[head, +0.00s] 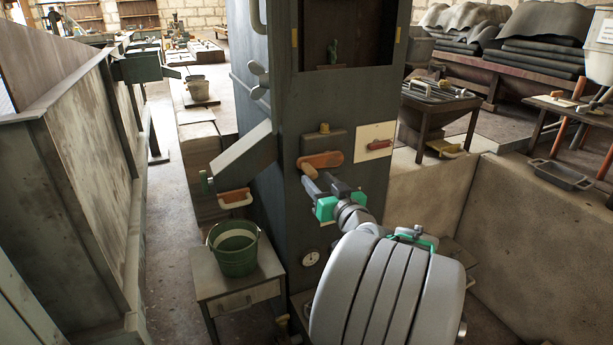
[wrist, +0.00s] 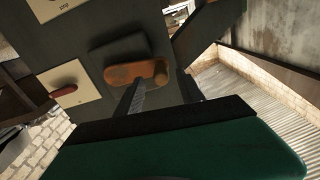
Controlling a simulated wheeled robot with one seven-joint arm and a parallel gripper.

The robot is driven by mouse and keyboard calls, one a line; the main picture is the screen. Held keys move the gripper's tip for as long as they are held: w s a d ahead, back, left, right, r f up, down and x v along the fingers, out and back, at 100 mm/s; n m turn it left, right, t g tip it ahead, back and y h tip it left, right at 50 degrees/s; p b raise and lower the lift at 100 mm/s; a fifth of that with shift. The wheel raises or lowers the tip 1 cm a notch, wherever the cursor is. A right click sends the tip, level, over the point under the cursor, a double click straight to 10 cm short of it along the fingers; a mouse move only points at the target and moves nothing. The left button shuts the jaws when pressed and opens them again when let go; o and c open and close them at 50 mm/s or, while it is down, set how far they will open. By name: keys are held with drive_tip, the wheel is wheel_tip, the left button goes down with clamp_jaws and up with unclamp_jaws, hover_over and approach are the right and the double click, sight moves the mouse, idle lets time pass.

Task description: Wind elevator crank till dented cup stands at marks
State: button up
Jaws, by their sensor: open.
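The elevator is a tall dark housing (head: 345,110) with a window near its top. Yellow marks (head: 294,37) flank the window, with another on the right (head: 397,33). A small greenish thing (head: 333,54) shows at the window's bottom; I cannot tell if it is the dented cup. The crank (head: 322,160) is an orange arm on the housing front, its wooden handle (head: 309,171) at lower left. My gripper (head: 324,186) is open and empty just before the handle. In the wrist view the handle (wrist: 161,72) appears between the fingers (wrist: 160,90); contact is unclear.
A sloping chute (head: 240,155) juts left from the housing above a green bucket (head: 235,250) on a small table. A red-handled switch plate (head: 375,143) sits right of the crank, and a gauge (head: 310,258) below. A low wall (head: 425,195) stands to the right.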

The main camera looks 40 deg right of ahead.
sight(314, 178)
drive_tip(key=x, duration=0.5)
drive_tip(key=shift+w, duration=0.1)
drive_tip(key=shift+c, duration=0.3)
clamp_jaws()
drive_tip(key=shift+f, duration=0.1)
idle(0.9)
